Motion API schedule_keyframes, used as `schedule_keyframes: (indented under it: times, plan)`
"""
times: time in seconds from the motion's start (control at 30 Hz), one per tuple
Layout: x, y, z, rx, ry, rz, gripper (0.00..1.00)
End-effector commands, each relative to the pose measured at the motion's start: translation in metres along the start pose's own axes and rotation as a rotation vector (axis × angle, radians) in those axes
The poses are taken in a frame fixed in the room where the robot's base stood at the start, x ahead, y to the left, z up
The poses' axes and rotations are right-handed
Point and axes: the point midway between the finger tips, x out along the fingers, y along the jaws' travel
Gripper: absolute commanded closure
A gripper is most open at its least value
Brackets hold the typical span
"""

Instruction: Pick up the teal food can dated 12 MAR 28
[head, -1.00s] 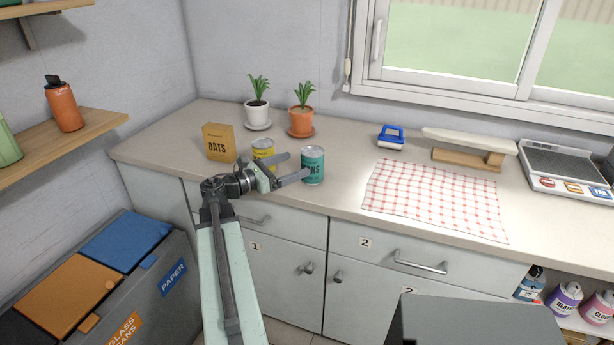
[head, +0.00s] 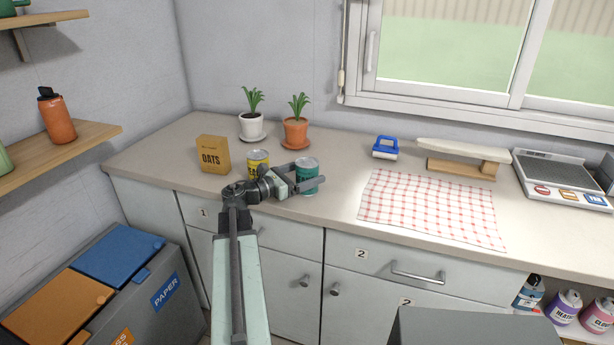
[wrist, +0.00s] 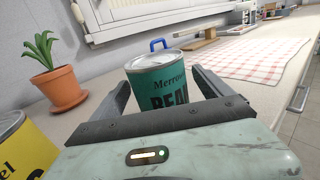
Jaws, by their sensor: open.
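The teal can (head: 307,174) stands upright on the counter, and in the wrist view the teal can (wrist: 158,84) shows a "Merrow BEA..." label, partly cut off by my gripper. No date is readable in these frames. My gripper (head: 307,174) is open, with one finger on each side of the can; in the wrist view the fingers (wrist: 165,85) flank it with a visible gap at each side. I cannot tell whether either finger touches it. A yellow can (head: 257,163) stands just left of my gripper, and its edge shows in the wrist view (wrist: 25,148).
An oats box (head: 213,155) stands left of the yellow can. Two potted plants (head: 296,130) stand behind. A checked cloth (head: 430,208) lies to the right, with a blue-handled brush (head: 385,148) and a scale (head: 562,178) beyond.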

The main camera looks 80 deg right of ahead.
Motion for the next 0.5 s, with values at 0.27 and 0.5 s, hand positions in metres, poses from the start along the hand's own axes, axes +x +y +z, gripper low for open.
schedule_keyframes:
  times: [0.27,0.5]
  plan:
    - [0.0035,0.0007,-0.0004,0.000,0.000,0.002,0.25]
    - [0.0033,0.0007,-0.0004,0.000,0.000,0.002,0.91]
